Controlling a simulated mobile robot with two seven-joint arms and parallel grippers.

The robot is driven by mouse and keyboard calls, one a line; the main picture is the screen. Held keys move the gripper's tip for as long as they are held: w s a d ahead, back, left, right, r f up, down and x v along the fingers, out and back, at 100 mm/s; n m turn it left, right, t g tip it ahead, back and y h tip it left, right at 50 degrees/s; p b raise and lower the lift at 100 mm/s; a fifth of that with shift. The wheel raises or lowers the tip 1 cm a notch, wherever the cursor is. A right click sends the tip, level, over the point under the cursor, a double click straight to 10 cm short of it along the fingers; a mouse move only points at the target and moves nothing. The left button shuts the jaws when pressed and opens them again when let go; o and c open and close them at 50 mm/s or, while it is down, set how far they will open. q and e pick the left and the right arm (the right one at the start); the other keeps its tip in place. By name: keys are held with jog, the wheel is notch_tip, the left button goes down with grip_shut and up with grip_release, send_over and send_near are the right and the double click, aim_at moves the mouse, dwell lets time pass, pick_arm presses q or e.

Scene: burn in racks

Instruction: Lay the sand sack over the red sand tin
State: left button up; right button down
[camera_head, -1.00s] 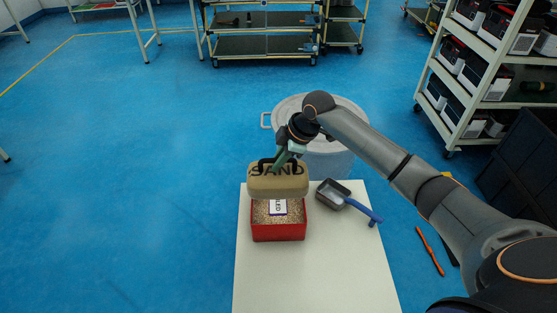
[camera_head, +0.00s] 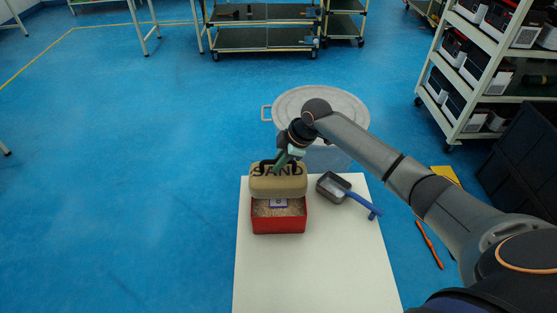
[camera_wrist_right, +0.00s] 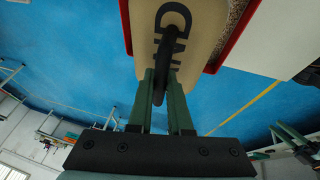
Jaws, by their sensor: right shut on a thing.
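The tan sand sack (camera_head: 279,184) with black "SAND" lettering hangs from my right gripper (camera_head: 283,160), which is shut on its dark handle. In the right wrist view my right gripper (camera_wrist_right: 163,85) pinches the black loop handle of the sack (camera_wrist_right: 195,30). The red sand tin (camera_head: 278,226) stands on the white table, filled with grainy sand. A small labelled item (camera_head: 278,203) lies on the sand. The sack is above the tin's back part and hides its back rim. I cannot tell whether they touch.
A grey scoop (camera_head: 334,188) with a blue handle lies on the white table (camera_head: 310,275), right of the tin. A large grey lidded bin (camera_head: 320,102) stands behind the table. A wheeled rack (camera_head: 465,75) is at the right. The table front is bare.

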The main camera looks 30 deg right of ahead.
jog(key=shift+w+f, duration=0.1)
jog(key=shift+w, duration=0.05)
jog(key=c, duration=1.2)
grip_release()
jog(key=shift+s+f, duration=0.2)
jog(key=shift+f, duration=0.05)
jog(key=o, duration=0.4)
jog(key=shift+c, duration=0.2)
jog(key=v, duration=1.3)
jog(key=s+a+f+m+t+y, duration=0.1)
jog(key=s+a+f+m+t, duration=0.3)
jog(key=a+f, duration=0.85)
jog(key=s+f+m, duration=0.2)
jog(key=s+f, duration=0.2)
jog(key=s, duration=0.2)
jog(key=s+f+m+t+h, duration=0.1)
jog(key=s+f+m, duration=0.1)
jog(key=s, duration=0.4)
jog(key=s+a+f+m+p, duration=0.1)
jog(key=s+f+m, duration=0.2)
jog(key=s+f, duration=0.2)
jog(key=shift+s+a+f+t+h, duration=0.1)
jog(key=shift+s+f+t+h, duration=0.1)
jog(key=shift+s, duration=0.3)
jog(key=shift+s+f+t+h, duration=0.1)
jog(key=shift+s+f+h, duration=0.1)
jog(key=shift+s, duration=0.3)
